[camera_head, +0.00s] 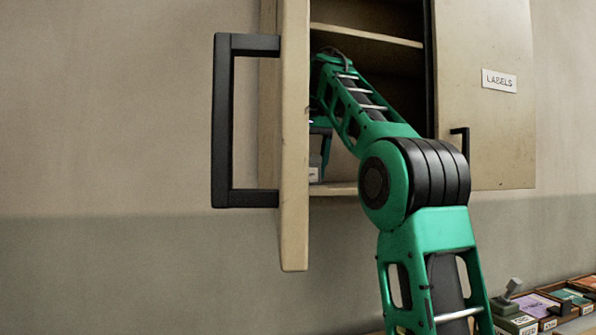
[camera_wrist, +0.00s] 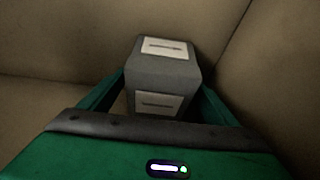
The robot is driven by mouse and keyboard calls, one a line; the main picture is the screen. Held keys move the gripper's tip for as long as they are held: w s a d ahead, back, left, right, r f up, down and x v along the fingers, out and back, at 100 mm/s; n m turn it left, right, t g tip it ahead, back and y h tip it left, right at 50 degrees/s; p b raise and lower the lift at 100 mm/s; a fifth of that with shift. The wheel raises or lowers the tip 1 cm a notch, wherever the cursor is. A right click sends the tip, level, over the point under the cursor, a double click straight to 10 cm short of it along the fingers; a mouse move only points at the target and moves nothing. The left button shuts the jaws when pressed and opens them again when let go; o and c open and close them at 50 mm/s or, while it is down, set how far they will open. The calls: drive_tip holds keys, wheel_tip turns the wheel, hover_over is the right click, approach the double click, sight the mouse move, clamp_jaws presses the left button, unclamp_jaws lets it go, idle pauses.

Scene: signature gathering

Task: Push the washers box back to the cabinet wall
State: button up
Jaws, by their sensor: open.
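In the wrist view a grey box (camera_wrist: 165,72) with white labels on its top and near face stands in a corner of the cabinet. The label print is too small to read, so I cannot confirm it is the washers box. My gripper (camera_wrist: 160,88) is open, with one green finger on each side of the box. I cannot tell whether the fingers touch it. In the head view my arm reaches into the open cabinet (camera_head: 365,37), and a small part of the box (camera_head: 314,174) shows low behind the door edge. Most of my gripper is hidden there.
The open cabinet door (camera_head: 294,140) with its black handle (camera_head: 222,120) stands close left of my arm. A closed door with a LABELS sign (camera_head: 499,81) is on the right. Several small boxes (camera_head: 545,305) stand at the lower right.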

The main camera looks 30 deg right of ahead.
drive_tip(key=shift+c, duration=0.4)
drive_tip(key=c, duration=1.2)
drive_tip(key=shift+w+d, duration=0.2)
drive_tip(key=shift+w, duration=0.55)
drive_tip(key=shift+w+d, duration=0.35)
drive_tip(key=shift+w, duration=0.25)
drive_tip(key=o, duration=1.3)
drive_tip(key=shift+w, duration=0.1)
drive_tip(key=shift+r, duration=0.1)
